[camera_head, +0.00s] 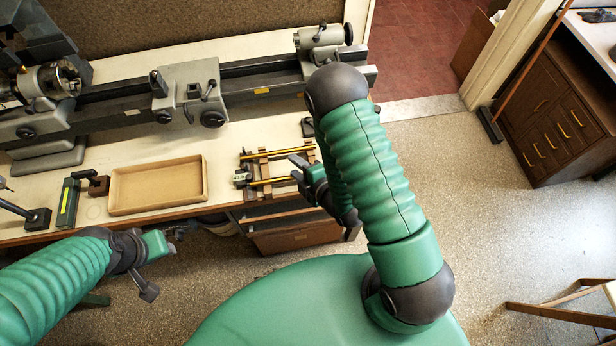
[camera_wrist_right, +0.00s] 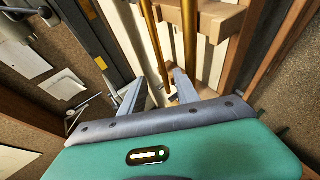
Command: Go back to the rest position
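My right gripper (camera_head: 297,167) hangs at the right end of a wooden rack (camera_head: 262,154), near the bench's front edge. In the right wrist view its two fingers (camera_wrist_right: 157,93) stand apart, with no held object visible between them. Two brass rods (camera_head: 272,181) lie across the rack. In the wrist view one rod (camera_wrist_right: 156,45) ends near the gap between the fingers; I cannot tell whether it touches them. My left gripper (camera_head: 160,266) is in front of the bench at lower left, apart from the objects on it. Its finger opening is unclear.
A shallow empty tray (camera_head: 115,207) lies left of the rack. A green-sided tool (camera_head: 67,203) and a dark stand (camera_head: 38,219) are farther left. A lathe (camera_head: 240,88) runs along the back. Drawers (camera_head: 298,238) sit below the bench. Floor on the right is mostly clear.

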